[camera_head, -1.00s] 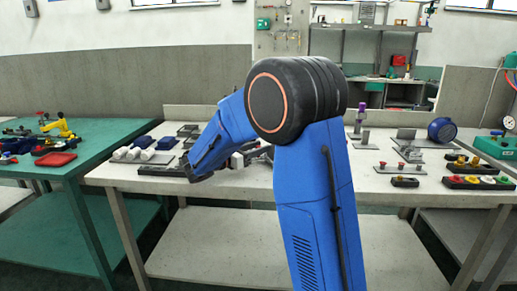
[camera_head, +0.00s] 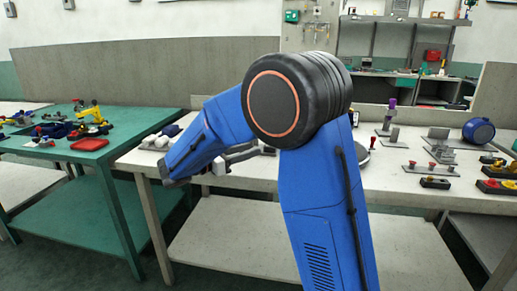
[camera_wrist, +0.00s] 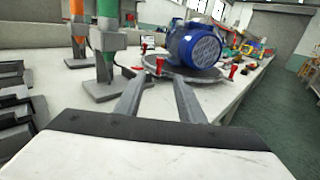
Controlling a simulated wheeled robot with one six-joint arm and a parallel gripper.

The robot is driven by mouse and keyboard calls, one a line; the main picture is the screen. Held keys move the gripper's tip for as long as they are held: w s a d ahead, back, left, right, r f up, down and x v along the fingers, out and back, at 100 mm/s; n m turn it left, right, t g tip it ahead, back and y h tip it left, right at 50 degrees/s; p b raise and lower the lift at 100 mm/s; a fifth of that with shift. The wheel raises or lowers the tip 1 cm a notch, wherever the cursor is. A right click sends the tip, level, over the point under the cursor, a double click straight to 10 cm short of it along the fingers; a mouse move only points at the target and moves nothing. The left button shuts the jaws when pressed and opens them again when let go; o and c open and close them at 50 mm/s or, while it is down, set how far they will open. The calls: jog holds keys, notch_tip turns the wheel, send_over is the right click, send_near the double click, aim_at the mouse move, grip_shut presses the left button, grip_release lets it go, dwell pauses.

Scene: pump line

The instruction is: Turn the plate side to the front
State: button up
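In the wrist view a round grey plate (camera_wrist: 203,74) lies on the pale bench, with a blue ribbed motor (camera_wrist: 196,45) on it and red clamps (camera_wrist: 158,64) around its edge. My gripper (camera_wrist: 158,93) is open in the wrist view; its two grey fingers point toward the near edge of the plate with nothing visible between them. I cannot tell whether a fingertip touches the plate. In the head view my blue arm hides most of the gripper. A round grey edge (camera_head: 363,156) shows just right of the arm; I cannot tell if it is the same plate.
Green and orange posts on grey feet (camera_wrist: 106,82) stand left of the fingers in the wrist view. Dark slotted trays (camera_wrist: 14,110) lie further left. In the head view a green table (camera_head: 100,165) with a red tray (camera_head: 89,144) stands left; small fixtures (camera_head: 431,168) crowd the bench's right.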

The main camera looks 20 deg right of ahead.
jog(key=shift+s+a, duration=0.15)
jog(key=shift+a, duration=0.5)
